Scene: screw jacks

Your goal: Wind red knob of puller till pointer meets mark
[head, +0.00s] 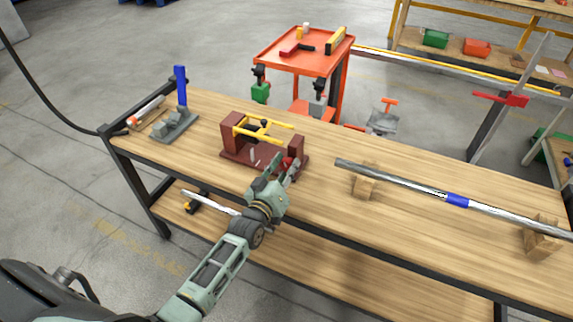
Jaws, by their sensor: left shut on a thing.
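The puller (231,152) is a dark red frame with two uprights and yellow bars, standing on the wooden bench left of the middle in the head view. Its red knob (287,162) is at the right end, low and near the front. My left gripper (288,168) reaches in from below and is shut on the red knob, covering part of it. The pointer and the mark are too small to make out. My right gripper is not in view.
A blue-handled grey tool (181,112) stands left on the bench (330,215). A long metal bar (400,181) with a blue band lies across wooden blocks (366,183) at the right. An orange cart (300,62) stands behind.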

